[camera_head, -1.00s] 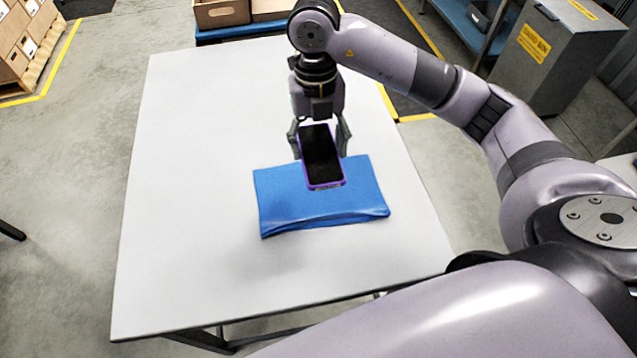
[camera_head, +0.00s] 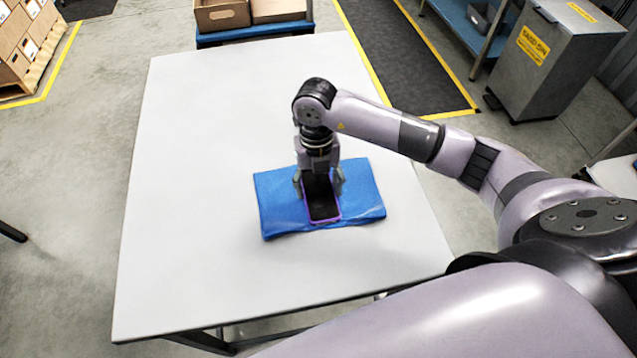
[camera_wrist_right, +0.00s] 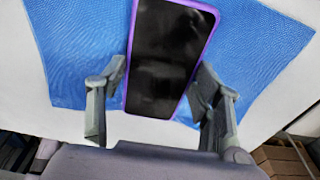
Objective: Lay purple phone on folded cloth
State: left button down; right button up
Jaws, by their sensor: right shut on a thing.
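The purple phone (camera_head: 323,203), black screen up, lies lengthwise between the fingers of my right gripper (camera_head: 320,184), which is shut on its long sides. The folded cloth (camera_head: 277,207) is blue and lies on the table directly under the phone. The phone is at or just above the cloth; I cannot tell whether it presses on it. Its near end is close to the cloth's front edge. In the right wrist view the phone (camera_wrist_right: 166,58) shows purple edges between the two fingers, with blue cloth (camera_wrist_right: 78,45) on both sides. My left gripper is not in view.
The white table (camera_head: 190,250) is otherwise bare, with free room around the cloth. Behind it are a blue stand with cardboard boxes (camera_head: 222,14), and a grey bin (camera_head: 553,60) at the back right. More cartons (camera_head: 25,45) stand at the far left.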

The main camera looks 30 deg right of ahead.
jog(key=shift+f, duration=0.35)
jog(key=shift+s+f+b, duration=0.2)
jog(key=shift+f+b, duration=0.2)
jog(key=shift+b, duration=0.15)
jog(key=c, duration=0.4)
jog(key=o, duration=1.3)
jog(key=shift+s, duration=0.1)
jog(key=o, duration=0.4)
jog(key=shift+w+f, duration=0.1)
jog(key=shift+w, duration=0.1)
